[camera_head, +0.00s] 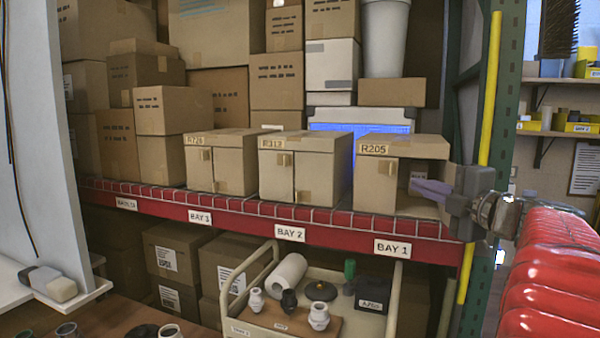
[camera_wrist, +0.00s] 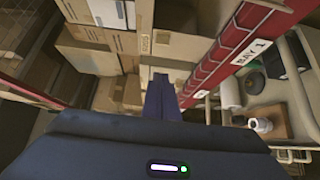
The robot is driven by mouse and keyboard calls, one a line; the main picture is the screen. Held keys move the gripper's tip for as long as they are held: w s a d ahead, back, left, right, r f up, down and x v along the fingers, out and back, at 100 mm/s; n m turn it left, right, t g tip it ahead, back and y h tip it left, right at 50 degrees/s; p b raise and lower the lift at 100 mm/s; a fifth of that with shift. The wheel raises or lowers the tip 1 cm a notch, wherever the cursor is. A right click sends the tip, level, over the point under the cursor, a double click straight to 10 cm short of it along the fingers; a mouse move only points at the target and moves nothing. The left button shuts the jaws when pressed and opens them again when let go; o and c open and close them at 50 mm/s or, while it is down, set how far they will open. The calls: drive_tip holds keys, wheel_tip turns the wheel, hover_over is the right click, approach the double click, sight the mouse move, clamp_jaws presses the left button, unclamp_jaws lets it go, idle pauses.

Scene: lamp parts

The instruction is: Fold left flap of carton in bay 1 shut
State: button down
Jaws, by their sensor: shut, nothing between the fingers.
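The bay 1 carton (camera_head: 425,148), marked R205, stands on the red-edged shelf above the BAY 1 label. Its left flap (camera_head: 375,188) covers the left half of the front and looks about flush; I cannot tell whether a small gap is left. A small tan tab (camera_head: 393,167) sits at the flap's right edge. The right half of the front is open onto a shadowed inside. My gripper (camera_head: 415,188) is shut and empty, its fingers pointing left in front of that opening, near the flap's right edge. In the wrist view the fingers (camera_wrist: 161,80) point toward tan cardboard.
Closed-looking cartons stand in bay 2 (camera_head: 322,170) and bay 3 (camera_head: 235,165). A wire shelf with a red front beam (camera_head: 340,237) runs below them. A green upright (camera_head: 495,120) and yellow pole stand close to my arm. A cart (camera_head: 385,320) with lamp parts is underneath.

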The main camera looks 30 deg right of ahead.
drive_tip(key=shift+w, duration=0.15)
approach(392, 169)
drive_tip(key=w+a, duration=0.4)
drive_tip(key=shift+w+d+r, duration=0.1)
drive_tip(key=shift+w+d, duration=0.3)
drive_tip(key=shift+d, duration=0.3)
drive_tip(key=shift+w+d+r, duration=0.1)
drive_tip(key=shift+w+d, duration=0.3)
drive_tip(key=shift+d, duration=0.35)
drive_tip(key=shift+w+d, duration=0.2)
drive_tip(key=shift+d, duration=0.8)
drive_tip(key=shift+f, duration=0.1)
